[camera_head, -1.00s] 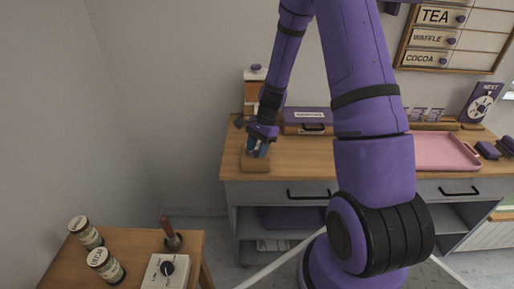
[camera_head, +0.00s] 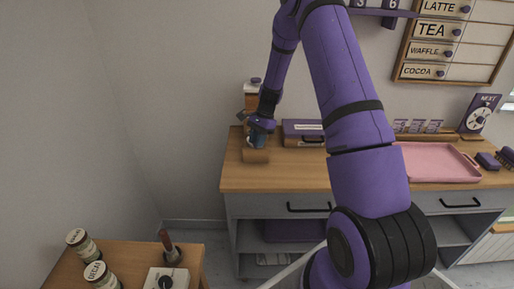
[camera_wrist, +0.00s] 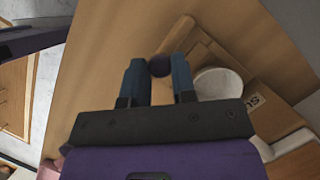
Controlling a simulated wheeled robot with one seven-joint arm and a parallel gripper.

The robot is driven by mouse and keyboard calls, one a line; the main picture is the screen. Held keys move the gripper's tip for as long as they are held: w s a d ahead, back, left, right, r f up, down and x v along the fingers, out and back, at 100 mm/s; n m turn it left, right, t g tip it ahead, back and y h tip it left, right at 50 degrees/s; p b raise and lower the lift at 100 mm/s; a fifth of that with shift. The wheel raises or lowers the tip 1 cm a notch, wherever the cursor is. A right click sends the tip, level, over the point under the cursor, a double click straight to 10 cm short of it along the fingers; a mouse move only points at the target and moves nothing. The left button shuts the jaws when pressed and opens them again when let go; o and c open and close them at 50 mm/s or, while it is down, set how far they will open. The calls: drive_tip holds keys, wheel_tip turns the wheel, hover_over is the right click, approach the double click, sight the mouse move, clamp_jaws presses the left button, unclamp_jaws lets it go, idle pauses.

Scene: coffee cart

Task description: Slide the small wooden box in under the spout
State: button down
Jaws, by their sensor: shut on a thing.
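The small wooden box (camera_head: 256,156) stands on the wooden counter at its left end. My gripper (camera_head: 257,138) points down at the box from behind and above. In the wrist view my gripper (camera_wrist: 158,72) has its two blue fingers around a dark round knob (camera_wrist: 160,65), which seems to belong to the box. The dispenser (camera_head: 251,100), with a white top and a brown lower part, stands behind my gripper. My wrist and fingers hide its lower front, so the spout cannot be made out.
A purple case (camera_head: 303,130) lies on the counter right of my gripper. A pink tray (camera_head: 437,178) lies further right, past my arm. The counter (camera_head: 240,180) is bare in front of the box. A side table with jars (camera_head: 102,275) stands at lower left.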

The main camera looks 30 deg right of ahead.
drive_tip(key=shift+w+d+r, duration=0.1)
drive_tip(key=shift+w+d, duration=0.05)
drive_tip(key=shift+w, duration=0.05)
drive_tip(key=c, duration=0.9)
unclamp_jaws()
drive_tip(key=shift+c, duration=0.2)
drive_tip(key=v, duration=1)
drive_tip(key=shift+r, duration=0.35)
drive_tip(key=shift+d, duration=0.1)
